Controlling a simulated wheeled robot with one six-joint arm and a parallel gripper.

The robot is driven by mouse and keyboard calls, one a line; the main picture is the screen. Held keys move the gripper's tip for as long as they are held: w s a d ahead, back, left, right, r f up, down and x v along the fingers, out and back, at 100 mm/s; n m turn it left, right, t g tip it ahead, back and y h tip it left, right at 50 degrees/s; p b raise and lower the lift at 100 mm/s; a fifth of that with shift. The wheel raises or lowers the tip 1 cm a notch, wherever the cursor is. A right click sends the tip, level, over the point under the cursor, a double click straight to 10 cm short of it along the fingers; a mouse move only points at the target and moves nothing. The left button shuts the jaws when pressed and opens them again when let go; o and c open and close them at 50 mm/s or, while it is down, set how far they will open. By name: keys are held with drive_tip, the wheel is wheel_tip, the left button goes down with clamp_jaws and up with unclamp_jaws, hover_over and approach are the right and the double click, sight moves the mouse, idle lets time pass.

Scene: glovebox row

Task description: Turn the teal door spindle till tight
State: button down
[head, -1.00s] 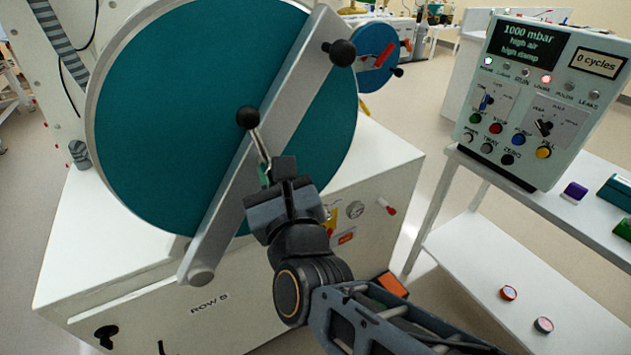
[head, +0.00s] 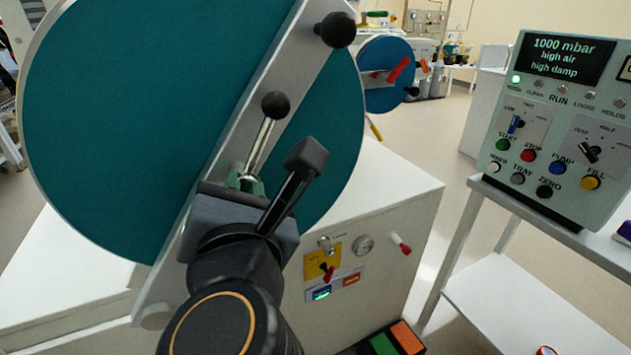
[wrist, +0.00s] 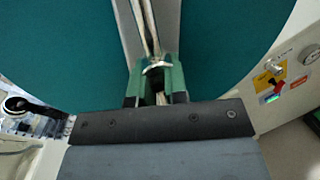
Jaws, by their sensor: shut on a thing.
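The round teal door (head: 120,120) fills the left of the head view, with a slanting grey bar (head: 265,85) across it. The spindle handle (head: 262,143) is a silver rod with a black ball end in front of the bar, leaning up and right. My gripper (head: 250,183) is shut on the rod's lower part. In the wrist view the green finger pads (wrist: 157,88) sit on either side of the rod (wrist: 150,35), above the dark gripper body. The spindle's base is hidden behind my gripper.
A black knob (head: 335,30) ends the bar. A front panel with a yellow switch plate (head: 322,262) and a gauge (head: 363,244) lies lower right. A control box (head: 560,130) stands on a white table at right, reading 1000 mbar, with one green lamp lit. A smaller blue door (head: 385,72) stands behind.

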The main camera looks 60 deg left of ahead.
drive_tip(key=shift+r+m, duration=0.1)
drive_tip(key=shift+m, duration=0.2)
drive_tip(key=c, duration=1.1)
unclamp_jaws()
drive_tip(key=shift+a, duration=0.1)
drive_tip(key=shift+c, duration=0.2)
drive_tip(key=shift+w, duration=0.1)
